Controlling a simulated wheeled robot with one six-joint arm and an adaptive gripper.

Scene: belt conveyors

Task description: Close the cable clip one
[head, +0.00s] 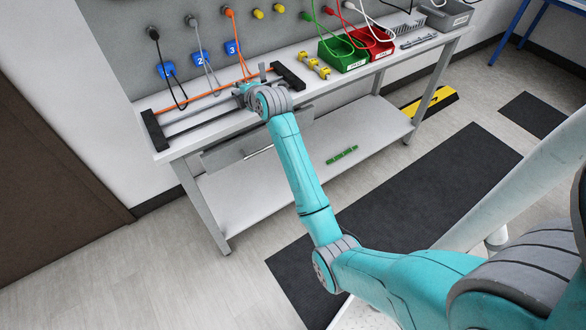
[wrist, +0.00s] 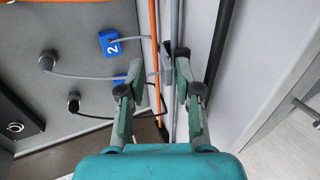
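My gripper (head: 246,90) is over the front of the bench, at the long rods and cables lying along it. In the wrist view my gripper (wrist: 161,72) is open, its two fingers on either side of the cable run. A small grey upright piece (wrist: 167,62), which may be a cable clip, stands between the fingertips by a grey cable. A darker piece (wrist: 182,53) is next to it at the right fingertip. I cannot tell which clip is number one or whether it is open. An orange cable (wrist: 153,30) passes close to the left finger. My gripper hides part of the run in the head view.
Blue tags 1 (head: 166,70) and 3 (head: 232,48) are by the back panel. Black end blocks (head: 155,130) hold the rods. Yellow parts (head: 313,65), a green bin (head: 342,56) and a red bin (head: 375,44) stand to the right.

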